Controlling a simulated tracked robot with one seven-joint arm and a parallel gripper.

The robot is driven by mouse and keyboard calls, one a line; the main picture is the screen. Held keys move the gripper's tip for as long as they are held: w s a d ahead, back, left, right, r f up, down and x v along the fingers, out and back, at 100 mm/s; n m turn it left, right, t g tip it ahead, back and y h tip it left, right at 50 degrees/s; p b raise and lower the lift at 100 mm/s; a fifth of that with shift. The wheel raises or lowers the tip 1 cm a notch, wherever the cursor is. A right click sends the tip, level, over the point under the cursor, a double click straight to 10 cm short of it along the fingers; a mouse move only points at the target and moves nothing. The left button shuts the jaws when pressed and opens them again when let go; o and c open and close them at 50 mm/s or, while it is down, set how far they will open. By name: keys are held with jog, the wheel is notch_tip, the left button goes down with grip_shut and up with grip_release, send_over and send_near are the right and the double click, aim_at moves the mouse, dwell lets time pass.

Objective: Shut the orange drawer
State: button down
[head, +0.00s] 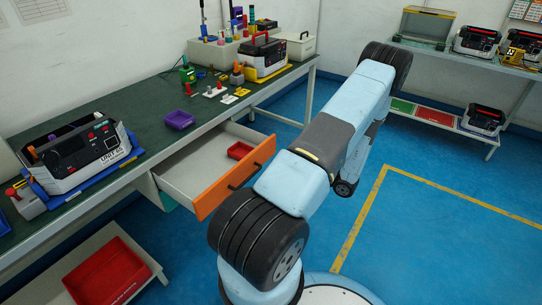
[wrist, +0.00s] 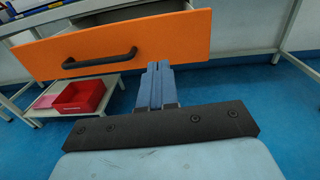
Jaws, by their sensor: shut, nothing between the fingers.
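The orange drawer (head: 234,178) stands open under the green-topped workbench, pulled out toward my arm. Its pale interior shows a small red tray (head: 240,150). In the wrist view the orange drawer front (wrist: 120,42) fills the upper part, with a black bar handle (wrist: 92,62) on its left half. My gripper (wrist: 154,68) is shut and empty; its blue fingers point at the lower edge of the drawer front, right of the handle. I cannot tell whether they touch it. In the head view my arm hides the gripper.
The workbench (head: 100,142) carries a tester unit (head: 85,152), a purple tray (head: 179,120) and several small tools. A red bin (head: 106,272) sits on the low shelf; it also shows in the wrist view (wrist: 80,97). Blue floor (head: 430,215) is clear at right.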

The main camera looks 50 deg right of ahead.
aim_at(265, 152)
jog(key=shift+m+h, duration=0.4)
jog(key=w, duration=0.4)
jog(key=w+f, duration=0.1)
jog(key=w, duration=0.7)
jog(key=shift+w+a+f, duration=0.15)
jog(key=shift+w+a, duration=0.15)
jog(key=shift+w, duration=0.1)
jog(key=shift+d, duration=0.1)
